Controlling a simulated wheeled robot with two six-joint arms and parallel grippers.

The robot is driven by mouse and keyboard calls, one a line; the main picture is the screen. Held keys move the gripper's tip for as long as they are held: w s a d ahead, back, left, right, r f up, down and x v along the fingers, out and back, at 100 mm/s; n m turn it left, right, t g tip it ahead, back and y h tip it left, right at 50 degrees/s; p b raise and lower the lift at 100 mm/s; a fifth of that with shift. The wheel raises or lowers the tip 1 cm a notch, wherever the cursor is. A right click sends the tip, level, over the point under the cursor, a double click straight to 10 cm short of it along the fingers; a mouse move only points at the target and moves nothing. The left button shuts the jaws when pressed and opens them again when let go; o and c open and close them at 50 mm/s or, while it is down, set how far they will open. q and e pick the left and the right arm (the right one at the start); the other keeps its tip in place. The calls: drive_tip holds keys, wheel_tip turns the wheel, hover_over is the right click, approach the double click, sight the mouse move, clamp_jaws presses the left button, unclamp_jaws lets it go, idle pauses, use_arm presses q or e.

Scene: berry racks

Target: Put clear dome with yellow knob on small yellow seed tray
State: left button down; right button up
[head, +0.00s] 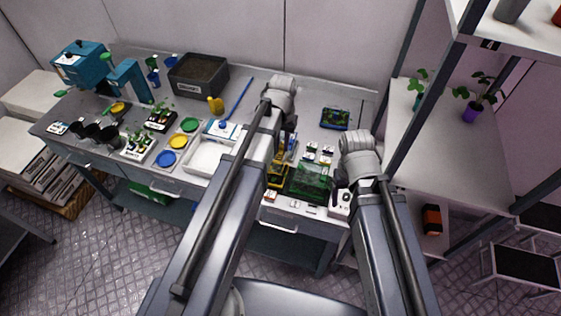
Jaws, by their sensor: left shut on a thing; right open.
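My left gripper (288,144) points down over the front right part of the bench and is shut on what looks like the clear dome with yellow knob. The dome's outline is too small and too hidden to make out. The small yellow seed tray (276,183) shows as a yellow-edged patch just below the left gripper, partly covered by my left arm. I cannot tell whether dome and tray touch. My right gripper (340,188) is open at the right of the green tray, with nothing visible in it.
A dark green tray (311,183) lies beside the yellow tray, with small white-labelled pots (318,152) behind it. A blue-green tray (335,119) sits farther back. A white tray (208,157) and a dark soil bin (198,76) stand left. Shelving (450,150) rises at right.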

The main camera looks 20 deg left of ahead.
sight(282, 156)
use_arm(q)
drive_tip(key=shift+f+b, duration=2.7)
drive_tip(key=shift+f, duration=0.65)
drive_tip(key=shift+r, duration=0.15)
drive_tip(key=c, duration=1.2)
unclamp_jaws()
drive_tip(key=shift+f, duration=0.2)
drive_tip(key=shift+c, duration=0.2)
drive_tip(key=o, duration=0.5)
drive_tip(key=shift+r, duration=0.1)
drive_tip(key=shift+c, duration=0.2)
wheel_tip(282, 156, up, 12)
drive_tip(key=p, duration=1.2)
drive_tip(key=shift+r, duration=0.15)
drive_tip(key=s+d+m+y, duration=0.1)
drive_tip(key=s+d+m, duration=0.2)
drive_tip(key=s+d, duration=0.7)
drive_tip(key=s, duration=0.4)
drive_tip(key=shift+s+d, duration=0.25)
